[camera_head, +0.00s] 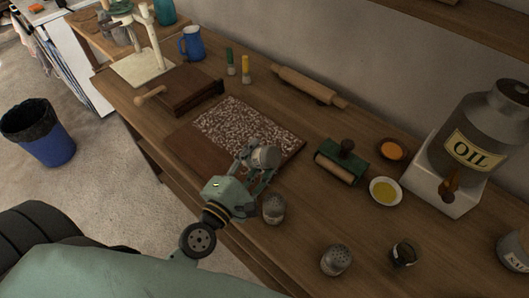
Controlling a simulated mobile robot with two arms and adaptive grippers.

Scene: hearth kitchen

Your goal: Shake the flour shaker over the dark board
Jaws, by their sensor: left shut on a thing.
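My left gripper (262,164) is shut on a grey metal flour shaker (266,156). The shaker looks tipped onto its side above the near right part of the dark board. Part of it is hidden by the fingers, and I cannot tell which way its holes face. The dark board (193,151) lies flat on the wooden bench, with white speckles spread over much of its top. The height of the shaker above the board is hard to tell. My right gripper is not in view.
Other shakers (273,209), (337,260) stand at the bench's near side, with a small dark pot (403,253). A rolling pin (308,86) lies behind.

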